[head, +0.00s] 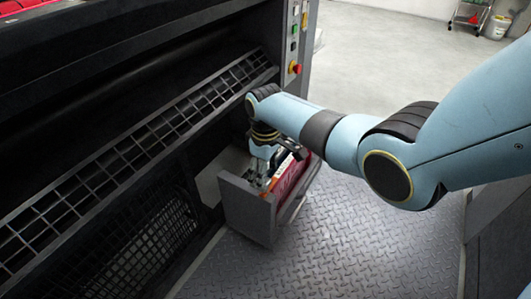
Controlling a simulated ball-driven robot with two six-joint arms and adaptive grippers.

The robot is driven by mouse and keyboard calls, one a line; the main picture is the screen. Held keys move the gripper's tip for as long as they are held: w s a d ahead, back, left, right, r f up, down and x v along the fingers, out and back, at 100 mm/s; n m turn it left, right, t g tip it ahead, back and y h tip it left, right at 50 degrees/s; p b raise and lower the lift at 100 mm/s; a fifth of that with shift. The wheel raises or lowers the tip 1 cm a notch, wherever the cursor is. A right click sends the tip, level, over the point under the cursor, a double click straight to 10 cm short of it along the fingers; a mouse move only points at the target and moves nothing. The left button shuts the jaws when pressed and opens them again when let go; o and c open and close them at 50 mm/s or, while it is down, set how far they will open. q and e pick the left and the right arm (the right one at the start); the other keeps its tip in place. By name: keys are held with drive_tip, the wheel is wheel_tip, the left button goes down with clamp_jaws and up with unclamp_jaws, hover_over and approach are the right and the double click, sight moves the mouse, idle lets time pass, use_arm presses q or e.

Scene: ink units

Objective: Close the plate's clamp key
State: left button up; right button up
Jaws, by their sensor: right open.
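My right arm reaches in from the right, and my right gripper (262,178) points down at a grey open-topped bin (246,212) on the side of the dark machine. The gripper is open. Its fingertips are small and partly hidden among the bin's contents, so I cannot tell whether they touch anything. A magenta-red item (291,180) with light markings sits in the bin beside the gripper. I cannot make out a plate's clamp key in this view. My left gripper is not in view.
The large dark machine (125,65) fills the left, with a slatted guard (135,150) along its front. A control panel with a red knob (295,67) stands behind my wrist. The diamond-plate floor (340,240) is clear. A cart (468,14) and white bucket (497,26) are far back.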

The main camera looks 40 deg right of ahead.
wheel_tip(320, 180, up, 7)
drive_tip(key=shift+r, duration=0.15)
idle(0.5)
